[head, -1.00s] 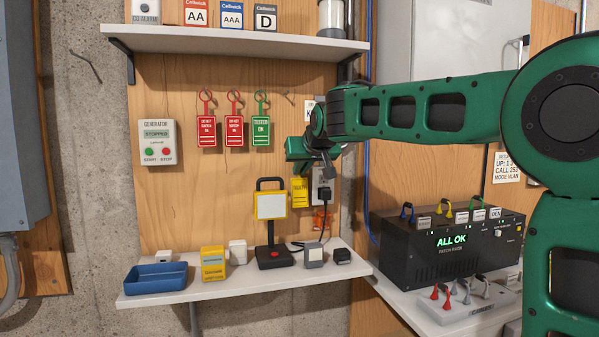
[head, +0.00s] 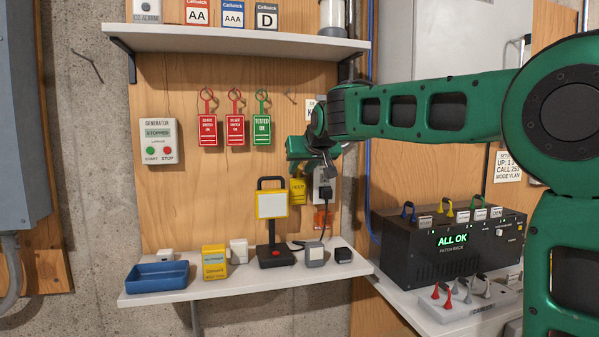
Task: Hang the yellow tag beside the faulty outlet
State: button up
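The yellow tag (head: 298,191) hangs upright against the wooden panel, just left of the grey outlet plate (head: 317,186) with a black plug (head: 326,187) in it. My gripper (head: 303,165) is right above the tag, close to the panel. Its fingers are small and partly hidden behind the hand, so I cannot tell whether they hold the tag's top or are apart from it. What the tag's top hangs from is also hidden.
Two red tags (head: 207,128) and a green tag (head: 261,128) hang left of my gripper. A lamp-like stand (head: 272,205), blue tray (head: 157,276) and small boxes stand on the lower shelf (head: 230,283). The patch panel box (head: 445,245) is at right.

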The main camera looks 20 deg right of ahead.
jog(key=v, duration=0.9)
jog(key=s+d+f+m+g+h, duration=0.25)
jog(key=s+d+f+g, duration=0.35)
jog(key=s+d+f, duration=1.2)
jog(key=s+f+m+g+y, duration=0.1)
jog(key=s+f+m+g, duration=0.1)
jog(key=s+f, duration=0.7)
jog(key=s+f+m+g+y, duration=0.1)
jog(key=s+f+g, duration=0.3)
jog(key=s+f, duration=0.5)
jog(key=s+m, duration=0.1)
jog(key=s, duration=0.7)
jog(key=shift+a+f+y, duration=0.3)
jog(key=shift+a+y, duration=0.05)
jog(key=shift+w, duration=0.1)
jog(key=shift+w+f, duration=0.2)
jog(key=shift+w, duration=0.4)
